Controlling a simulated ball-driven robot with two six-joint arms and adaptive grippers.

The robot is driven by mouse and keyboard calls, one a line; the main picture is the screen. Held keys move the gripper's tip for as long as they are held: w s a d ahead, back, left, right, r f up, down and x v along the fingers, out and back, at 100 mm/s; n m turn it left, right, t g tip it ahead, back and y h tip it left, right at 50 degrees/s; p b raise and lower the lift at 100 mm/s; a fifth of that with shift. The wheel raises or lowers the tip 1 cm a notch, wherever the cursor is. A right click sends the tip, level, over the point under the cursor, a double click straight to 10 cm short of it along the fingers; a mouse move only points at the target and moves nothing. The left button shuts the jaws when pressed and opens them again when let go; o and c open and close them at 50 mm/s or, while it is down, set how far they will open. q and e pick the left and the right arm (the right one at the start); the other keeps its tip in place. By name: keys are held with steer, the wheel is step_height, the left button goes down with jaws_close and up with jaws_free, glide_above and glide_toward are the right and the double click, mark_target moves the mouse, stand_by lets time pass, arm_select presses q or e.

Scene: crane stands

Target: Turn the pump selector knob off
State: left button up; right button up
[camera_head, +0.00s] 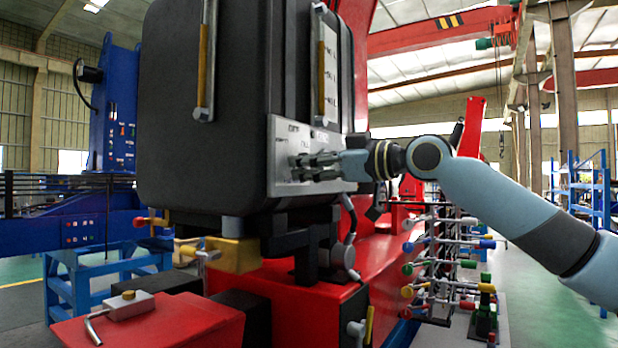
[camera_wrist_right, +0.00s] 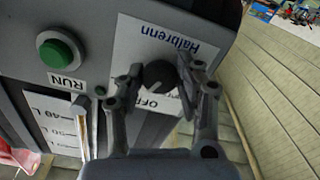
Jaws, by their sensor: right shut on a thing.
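The pump selector knob (camera_wrist_right: 158,74) is a dark round knob on a pale panel (camera_wrist_right: 188,30) in the right wrist view. The word OFF is printed beside it. My right gripper (camera_wrist_right: 161,80) is shut on the knob, one finger on each side. In the head view my right gripper (camera_head: 310,166) reaches from the right to the panel (camera_head: 284,142) on the black tank; its fingers hide the knob there. Which mark the knob points to cannot be told. My left gripper is not in view.
A green button (camera_wrist_right: 60,49) labelled RUN sits beside the knob on the panel. The large black tank (camera_head: 205,120) stands on a red machine (camera_head: 330,305). A rack of coloured valves (camera_head: 440,265) stands below my right arm. Open floor lies at the right.

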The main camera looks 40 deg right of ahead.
steer(key=shift+n+b, duration=1)
steer(key=shift+n, duration=1.2)
steer(key=o, duration=1.2)
steer(key=shift+c, duration=0.2)
step_height(320, 180, up, 10)
steer(key=shift+d+f, duration=0.1)
steer(key=shift+d, duration=0.05)
